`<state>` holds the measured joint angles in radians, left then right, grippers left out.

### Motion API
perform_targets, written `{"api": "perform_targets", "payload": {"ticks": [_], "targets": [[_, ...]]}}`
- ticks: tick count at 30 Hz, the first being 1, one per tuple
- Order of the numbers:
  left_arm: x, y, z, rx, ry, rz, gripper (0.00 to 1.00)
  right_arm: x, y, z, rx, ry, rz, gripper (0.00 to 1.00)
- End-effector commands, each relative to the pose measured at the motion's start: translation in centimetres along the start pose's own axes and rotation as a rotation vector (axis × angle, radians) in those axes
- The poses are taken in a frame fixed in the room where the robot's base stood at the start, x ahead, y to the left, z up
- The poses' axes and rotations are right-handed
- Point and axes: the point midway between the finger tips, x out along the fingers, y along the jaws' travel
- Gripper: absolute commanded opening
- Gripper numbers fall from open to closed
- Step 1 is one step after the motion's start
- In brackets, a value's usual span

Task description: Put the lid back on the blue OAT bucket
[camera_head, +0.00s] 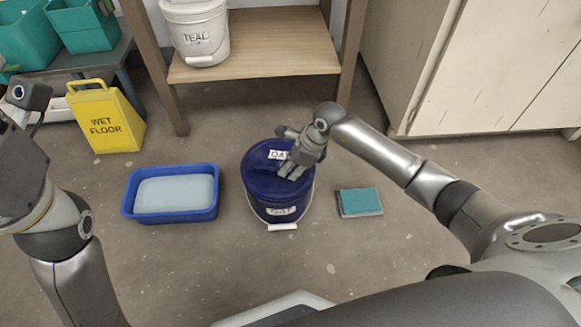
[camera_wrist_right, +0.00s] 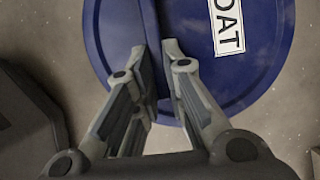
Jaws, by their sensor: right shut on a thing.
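The blue OAT bucket (camera_head: 277,208) stands upright on the floor, its white handle hanging at the front. The blue lid (camera_head: 262,158), labelled OAT, is at the bucket's top and also fills much of the right wrist view (camera_wrist_right: 262,75). In the head view it covers the opening; I cannot tell whether it is fully seated. My right gripper (camera_head: 290,172) is over the lid, its fingers closed around a raised blue grip on it; the fingers also show in the right wrist view (camera_wrist_right: 172,85). My left arm is at the left edge, with its fingers out of view.
A blue tub (camera_head: 128,203) with pale contents stands left of the bucket. A teal-topped block (camera_head: 359,201) lies to the right. Behind are a yellow wet-floor sign (camera_head: 103,120), a wooden shelf (camera_head: 270,55) with a white TEAL bucket (camera_head: 196,38), and a cabinet (camera_head: 490,70).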

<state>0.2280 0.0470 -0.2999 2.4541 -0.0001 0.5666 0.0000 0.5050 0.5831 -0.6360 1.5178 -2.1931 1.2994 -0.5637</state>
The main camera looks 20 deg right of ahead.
Motion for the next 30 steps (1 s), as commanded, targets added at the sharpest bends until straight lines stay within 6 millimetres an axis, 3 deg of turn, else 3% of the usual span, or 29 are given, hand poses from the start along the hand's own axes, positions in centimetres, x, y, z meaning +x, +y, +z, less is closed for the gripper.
{"api": "perform_targets", "payload": {"ticks": [27, 28, 30], "targets": [[0.04, -0.01, -0.16, -0.001, 0.006, -0.002, 0.84, 0.25, -0.02, -0.06, 0.0, -0.001, -0.001, 0.0], [0.04, -0.01, -0.16, -0.001, 0.006, -0.002, 0.84, 0.25, -0.02, -0.06, 0.0, -0.001, -0.001, 0.15], [0.04, -0.01, -0.15, -0.001, 0.006, -0.002, 0.84, 0.25, -0.01, -0.06, 0.0, -0.001, -0.001, 0.24]]}}
